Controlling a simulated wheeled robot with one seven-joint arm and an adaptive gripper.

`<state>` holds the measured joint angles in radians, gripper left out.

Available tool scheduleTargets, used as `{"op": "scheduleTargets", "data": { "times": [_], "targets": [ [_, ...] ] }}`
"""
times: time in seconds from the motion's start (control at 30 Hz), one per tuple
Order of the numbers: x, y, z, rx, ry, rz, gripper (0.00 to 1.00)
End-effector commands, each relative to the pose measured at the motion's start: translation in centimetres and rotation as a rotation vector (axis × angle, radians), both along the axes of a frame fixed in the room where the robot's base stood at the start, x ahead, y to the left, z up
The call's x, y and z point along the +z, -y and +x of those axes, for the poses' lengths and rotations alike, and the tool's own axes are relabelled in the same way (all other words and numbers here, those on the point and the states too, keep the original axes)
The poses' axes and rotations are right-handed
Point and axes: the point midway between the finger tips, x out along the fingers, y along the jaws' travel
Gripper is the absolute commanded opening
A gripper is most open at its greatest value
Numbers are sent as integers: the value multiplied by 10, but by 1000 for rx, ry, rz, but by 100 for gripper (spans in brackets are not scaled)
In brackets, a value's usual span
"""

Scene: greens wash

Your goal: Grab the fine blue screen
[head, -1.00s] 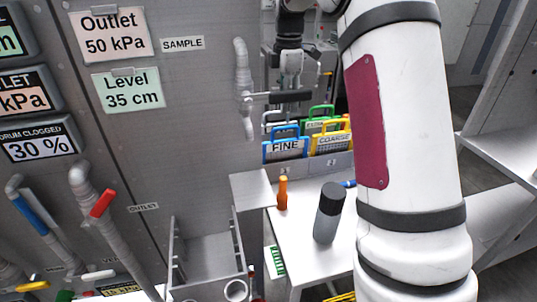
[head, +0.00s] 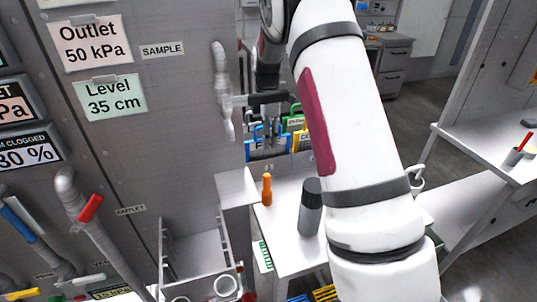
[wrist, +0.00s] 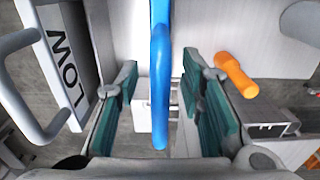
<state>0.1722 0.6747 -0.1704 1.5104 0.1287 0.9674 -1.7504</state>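The blue screen (head: 262,152) stands in the rack at the back of the table in the head view, partly hidden by my gripper. Its blue handle (wrist: 160,75) rises between my finger pads in the wrist view. My gripper (wrist: 162,115) is open, with a green pad on each side of the handle and a visible gap on both sides. In the head view my gripper (head: 267,125) is just above the blue screen.
Green (head: 294,122) and yellow (head: 299,143) screens stand beside the blue one. An orange bottle (head: 267,188) and a dark-capped grey bottle (head: 311,212) stand on the table in front.

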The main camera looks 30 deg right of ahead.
Motion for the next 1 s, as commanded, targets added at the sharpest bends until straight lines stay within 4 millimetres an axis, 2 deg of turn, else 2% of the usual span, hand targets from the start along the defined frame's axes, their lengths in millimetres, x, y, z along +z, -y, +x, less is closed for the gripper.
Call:
{"op": "scheduleTargets", "data": {
  "times": [0.1,0.33,0.37,0.5,1.0],
  "targets": [
    [-9,0,-1,-1,-1,0,35],
    [-10,0,0,-1,0,0,35],
    [-10,0,0,-1,0,0,30],
    [-10,0,0,-1,0,0,0],
    [-6,0,0,-1,2,0,0]
  ]
}}
